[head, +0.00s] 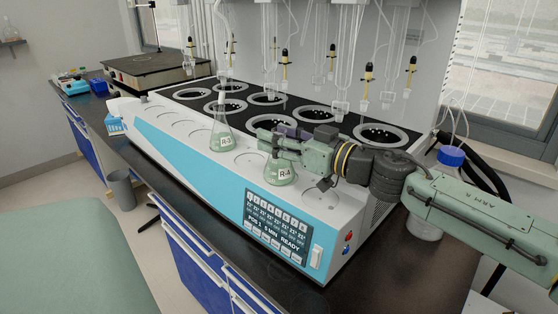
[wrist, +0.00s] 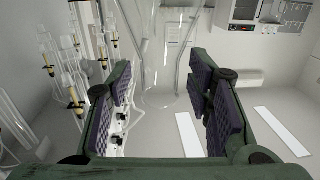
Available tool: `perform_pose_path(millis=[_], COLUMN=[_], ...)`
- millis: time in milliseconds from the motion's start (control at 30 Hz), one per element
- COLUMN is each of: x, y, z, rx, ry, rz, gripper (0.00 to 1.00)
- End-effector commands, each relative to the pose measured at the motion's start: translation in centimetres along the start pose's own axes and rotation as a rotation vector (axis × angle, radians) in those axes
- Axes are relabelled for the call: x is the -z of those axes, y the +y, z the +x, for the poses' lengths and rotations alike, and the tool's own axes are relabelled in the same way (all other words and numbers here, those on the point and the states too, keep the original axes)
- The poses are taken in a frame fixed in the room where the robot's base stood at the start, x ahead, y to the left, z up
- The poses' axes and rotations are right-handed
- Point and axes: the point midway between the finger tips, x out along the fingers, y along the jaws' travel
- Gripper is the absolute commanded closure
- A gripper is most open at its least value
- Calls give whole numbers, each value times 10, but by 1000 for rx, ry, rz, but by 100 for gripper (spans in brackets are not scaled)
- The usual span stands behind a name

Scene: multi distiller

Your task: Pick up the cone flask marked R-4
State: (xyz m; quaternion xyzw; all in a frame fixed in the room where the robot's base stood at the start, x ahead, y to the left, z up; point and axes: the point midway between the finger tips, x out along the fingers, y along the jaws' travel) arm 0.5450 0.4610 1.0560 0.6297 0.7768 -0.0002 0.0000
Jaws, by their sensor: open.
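The cone flask marked R-4 (head: 281,178) stands upright on the white top of the distiller (head: 228,170), near its front right. It holds a pale green liquid. My gripper (head: 277,140) is at the height of the flask's neck, reaching in from the right, and hides most of the neck in the head view. In the wrist view my gripper (wrist: 163,88) is open, with its dark ridged pads wide apart. A clear glass outline (wrist: 163,98) shows between the pads, with gaps on both sides; contact is not visible.
A second flask marked R-3 (head: 222,139) stands to the left of R-4. Glass tubes (head: 343,80) hang over the black heating wells (head: 312,117) behind. A blue-capped bottle (head: 425,225) stands at the right, close to my arm.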

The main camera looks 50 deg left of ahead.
Motion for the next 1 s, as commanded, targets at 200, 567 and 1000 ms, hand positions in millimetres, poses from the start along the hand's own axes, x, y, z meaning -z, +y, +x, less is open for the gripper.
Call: perform_pose_path(millis=[200, 567, 1000], x=[0, 0, 0], y=[0, 0, 0], z=[0, 0, 0], rx=[0, 0, 0], ry=[0, 0, 0], rz=[0, 0, -1], gripper=[55, 79, 100])
